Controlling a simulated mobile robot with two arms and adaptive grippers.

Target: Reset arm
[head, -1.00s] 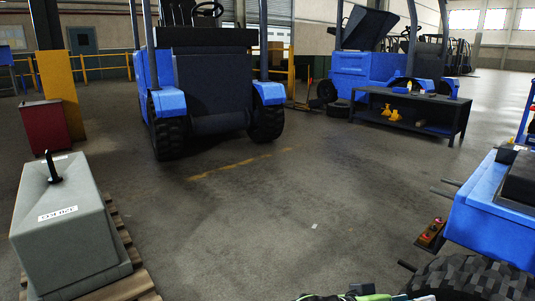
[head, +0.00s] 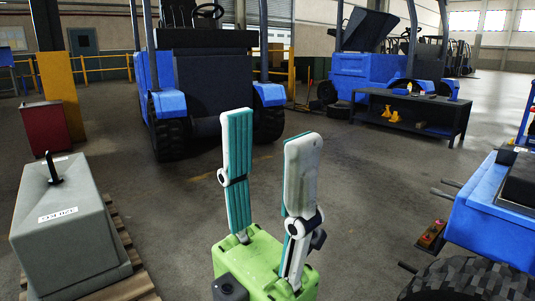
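My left gripper (head: 269,128) stands upright in the lower middle of the head view, with its green body at the bottom edge. Its two teal-and-white fingers point up and are spread apart, with nothing between them. A grey counterweight block (head: 65,235) with a black lifting eye on top and a white label rests on a wooden pallet (head: 124,240) at the left. The gripper is to the right of the block and apart from it in the picture. My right gripper is out of view.
A blue forklift (head: 212,85) stands behind the gripper. Another blue vehicle (head: 495,215) with a large tyre is close at the right. A black bench (head: 415,112) and a red cabinet (head: 45,129) stand farther back. Much of the grey floor (head: 365,200) between is clear.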

